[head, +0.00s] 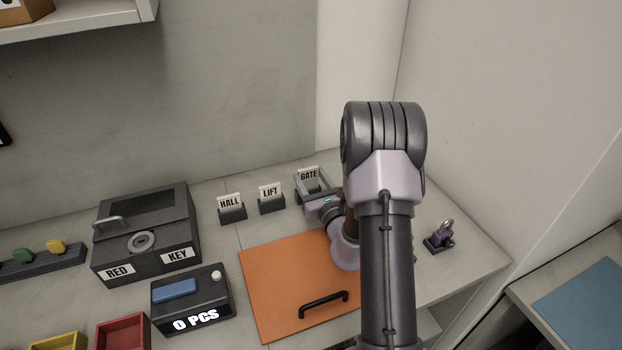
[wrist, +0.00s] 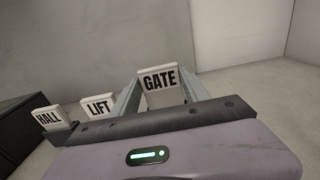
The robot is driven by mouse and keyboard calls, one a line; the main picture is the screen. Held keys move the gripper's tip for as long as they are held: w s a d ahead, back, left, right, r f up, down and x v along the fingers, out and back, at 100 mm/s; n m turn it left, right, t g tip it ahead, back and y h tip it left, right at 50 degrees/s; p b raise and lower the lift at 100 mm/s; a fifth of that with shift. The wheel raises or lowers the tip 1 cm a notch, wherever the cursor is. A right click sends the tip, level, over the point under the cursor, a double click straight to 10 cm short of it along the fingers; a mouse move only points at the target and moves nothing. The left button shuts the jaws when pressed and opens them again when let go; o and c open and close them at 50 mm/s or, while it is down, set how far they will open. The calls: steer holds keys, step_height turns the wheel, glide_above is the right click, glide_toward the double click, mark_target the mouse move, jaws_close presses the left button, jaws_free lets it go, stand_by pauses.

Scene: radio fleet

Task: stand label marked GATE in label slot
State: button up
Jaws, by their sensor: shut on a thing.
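The white label marked GATE (head: 309,175) is upright between the fingers of my gripper (head: 312,182), at the back of the table. It also shows in the wrist view (wrist: 160,82), with the grey fingers of my gripper (wrist: 158,92) on either side of it. My gripper is shut on this label. The label's lower edge and any slot under it are hidden by my gripper, so I cannot tell whether it is seated. To the left, the HALL label (head: 229,201) and the LIFT label (head: 269,191) stand upright in dark slot blocks.
An orange mat (head: 272,285) with a black handle (head: 323,304) lies in front. A dark box (head: 146,232) marked RED and KEY and a counter reading 0 PCS (head: 192,302) stand left. A wall is behind.

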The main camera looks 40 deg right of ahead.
steer(key=shift+f+b, duration=1)
steer(key=shift+f, duration=0.25)
steer(key=o, duration=1.4)
steer(key=p+v, duration=0.1)
steer(key=v, duration=1.1)
